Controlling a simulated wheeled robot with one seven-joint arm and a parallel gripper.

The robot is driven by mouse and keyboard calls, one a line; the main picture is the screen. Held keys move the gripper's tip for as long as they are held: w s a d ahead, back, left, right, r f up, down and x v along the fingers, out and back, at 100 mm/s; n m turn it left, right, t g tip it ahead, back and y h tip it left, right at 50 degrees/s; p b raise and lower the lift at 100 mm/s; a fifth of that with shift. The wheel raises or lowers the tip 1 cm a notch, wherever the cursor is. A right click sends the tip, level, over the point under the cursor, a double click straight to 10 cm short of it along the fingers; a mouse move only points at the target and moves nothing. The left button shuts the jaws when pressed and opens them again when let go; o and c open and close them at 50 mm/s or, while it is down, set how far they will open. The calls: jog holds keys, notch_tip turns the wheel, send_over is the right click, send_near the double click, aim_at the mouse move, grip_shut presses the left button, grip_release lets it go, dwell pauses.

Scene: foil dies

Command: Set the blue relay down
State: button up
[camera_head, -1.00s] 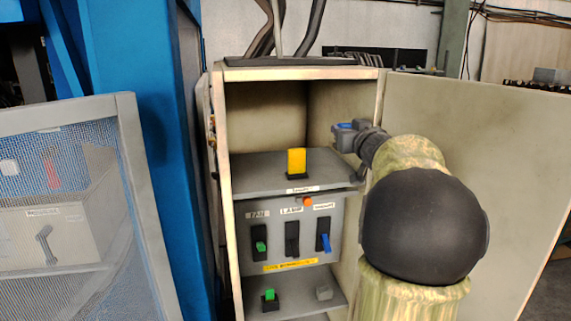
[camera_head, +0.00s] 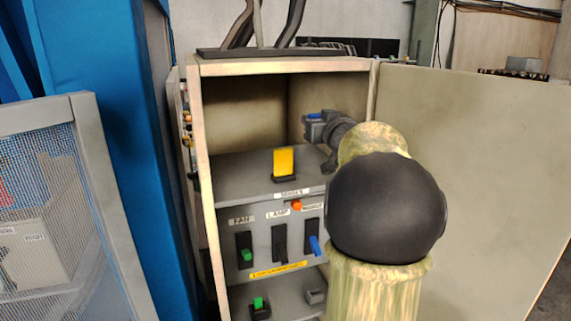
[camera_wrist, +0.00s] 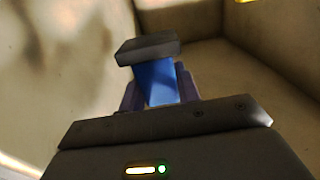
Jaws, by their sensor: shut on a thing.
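My gripper (camera_head: 309,127) is inside the upper right part of the open cabinet, raised above the shelf. It is shut on the blue relay (camera_wrist: 157,80), a blue block with a dark grey base. In the wrist view the grey base points away from my gripper and the blue body sits between the fingers. In the head view only a little of the blue relay (camera_head: 315,116) shows. A yellow block (camera_head: 284,160) in a dark socket stands upright on the shelf (camera_head: 240,178), below and left of my gripper.
Below the shelf, a panel (camera_head: 265,224) carries switches labelled FAN and LAMP, a blue lever (camera_head: 315,246) and an orange knob (camera_head: 297,206). A green piece (camera_head: 258,303) and a grey block (camera_head: 315,296) sit on the lower shelf. The open cabinet door (camera_head: 490,180) stands right.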

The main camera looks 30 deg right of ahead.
notch_tip(320, 180, down, 6)
jog(key=shift+w+r, duration=0.1)
jog(key=shift+r, duration=0.05)
jog(key=shift+f, duration=1.9)
jog(key=shift+f, duration=0.15)
jog(key=o, duration=1)
jog(key=b+v, duration=0.3)
jog(key=v, duration=0.9)
jog(key=shift+b, duration=0.35)
